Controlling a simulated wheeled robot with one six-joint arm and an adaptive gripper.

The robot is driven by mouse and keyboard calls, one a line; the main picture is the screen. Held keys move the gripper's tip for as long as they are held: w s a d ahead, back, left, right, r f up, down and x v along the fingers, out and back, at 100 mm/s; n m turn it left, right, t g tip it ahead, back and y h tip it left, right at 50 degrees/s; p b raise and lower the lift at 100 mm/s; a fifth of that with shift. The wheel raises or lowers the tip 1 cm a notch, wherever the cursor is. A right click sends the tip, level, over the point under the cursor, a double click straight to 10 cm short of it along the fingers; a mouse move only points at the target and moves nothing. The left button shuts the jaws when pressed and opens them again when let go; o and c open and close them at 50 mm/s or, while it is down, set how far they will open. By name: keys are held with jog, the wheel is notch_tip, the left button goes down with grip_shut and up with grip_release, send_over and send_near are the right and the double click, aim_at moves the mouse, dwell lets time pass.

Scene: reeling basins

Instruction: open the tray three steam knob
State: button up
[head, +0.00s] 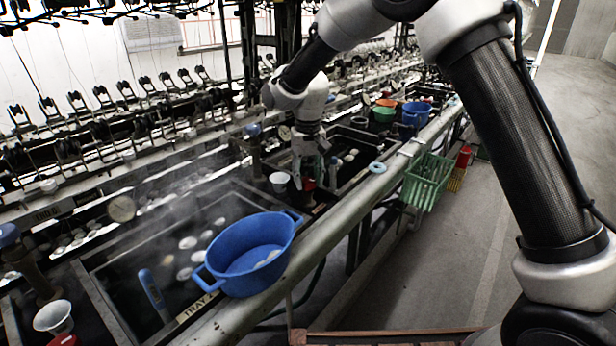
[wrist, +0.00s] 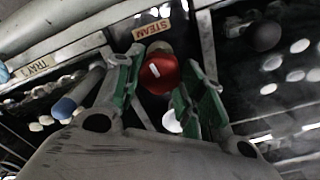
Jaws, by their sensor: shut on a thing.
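The steam knob (wrist: 158,73) is a red round knob with a white mark on top. In the wrist view it sits between the green fingers of my gripper (wrist: 163,66), which is shut on it. A tan label reading STEAM (wrist: 152,29) lies just above it. In the head view my gripper (head: 312,174) reaches down beside the basin row, and a bit of red shows at its fingers. A tray label (wrist: 38,67) shows at the left of the wrist view; its number is not readable.
A blue basin (head: 236,284) with two handles stands on the near rim. A blue-topped thermometer (head: 151,288) leans in the near tray. A white cup (head: 279,178) stands left of my gripper. A green basket (head: 428,180) hangs outside the rail (head: 340,212).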

jog(key=n, duration=0.4)
jog(key=shift+n, duration=0.3)
jog(key=n, duration=0.3)
jog(key=shift+n, duration=0.3)
jog(key=n, duration=0.3)
jog(key=shift+n, duration=2.1)
jog(key=o, duration=1)
